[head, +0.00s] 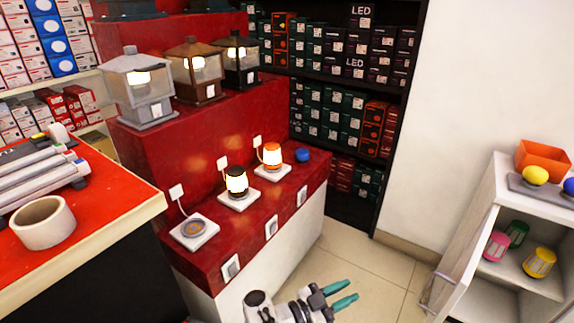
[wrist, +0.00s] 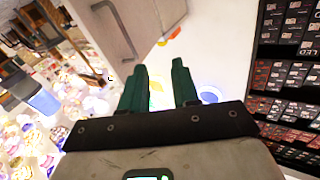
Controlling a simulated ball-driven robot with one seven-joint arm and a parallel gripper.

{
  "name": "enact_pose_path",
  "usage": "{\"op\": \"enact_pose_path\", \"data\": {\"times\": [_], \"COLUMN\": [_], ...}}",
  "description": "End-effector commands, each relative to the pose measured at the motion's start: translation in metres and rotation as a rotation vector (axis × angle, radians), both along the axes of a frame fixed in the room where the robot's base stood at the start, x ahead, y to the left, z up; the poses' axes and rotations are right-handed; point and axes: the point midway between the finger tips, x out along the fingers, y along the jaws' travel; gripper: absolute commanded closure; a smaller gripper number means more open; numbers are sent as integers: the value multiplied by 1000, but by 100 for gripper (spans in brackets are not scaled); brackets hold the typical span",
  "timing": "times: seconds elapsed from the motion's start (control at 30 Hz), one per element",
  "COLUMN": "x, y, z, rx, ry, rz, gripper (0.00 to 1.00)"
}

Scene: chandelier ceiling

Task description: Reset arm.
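My gripper (head: 344,292) shows at the bottom middle of the head view, above the tiled floor in front of the red display counter. Its two teal fingers are spread with a gap between them, and nothing is held. In the wrist view the same gripper (wrist: 160,80) points up the picture, its green fingers apart and empty. Most of my arm is out of the head view.
The red stepped counter (head: 262,217) holds small lamps and lanterns. A white cabinet (head: 488,205) with an open front stands at the right. An orange table (head: 100,212) with a tape roll (head: 43,222) is at the left. Bare floor (head: 375,270) lies between counter and cabinet.

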Motion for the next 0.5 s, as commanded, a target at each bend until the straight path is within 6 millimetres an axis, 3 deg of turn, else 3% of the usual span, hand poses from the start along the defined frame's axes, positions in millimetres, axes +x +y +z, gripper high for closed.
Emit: {"op": "enact_pose_path", "data": {"times": [0.27, 0.5], "x": [45, 85], "y": [-33, -52], "z": [9, 28], "rx": [-24, -58], "ry": [-121, -189], "rz": [251, 650], "gripper": [70, 70]}}
